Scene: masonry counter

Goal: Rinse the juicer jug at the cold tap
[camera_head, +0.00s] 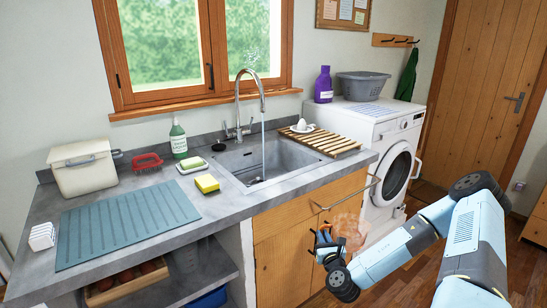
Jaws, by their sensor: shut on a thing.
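The juicer jug (352,228) looks like a rounded, see-through, orange-tinted vessel in front of the wooden cupboard, below the counter edge. My gripper (328,241) is at its left side and is shut on it; the fingers and arm partly cover it, so the exact grip and its tilt are hard to tell. The tall curved tap (240,98) stands behind the grey sink (232,165). A thin stream of water runs from its spout into the basin. The jug is apart from the stream, to the right and in front of the sink.
A slatted wooden rack (335,147) right of the sink bears a white piece (303,126). A yellow sponge (207,184), soap dish (192,166) and green bottle (178,140) stand left. A metal rail (345,196) juts from the cupboard near my gripper. A washing machine (392,160) stands right.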

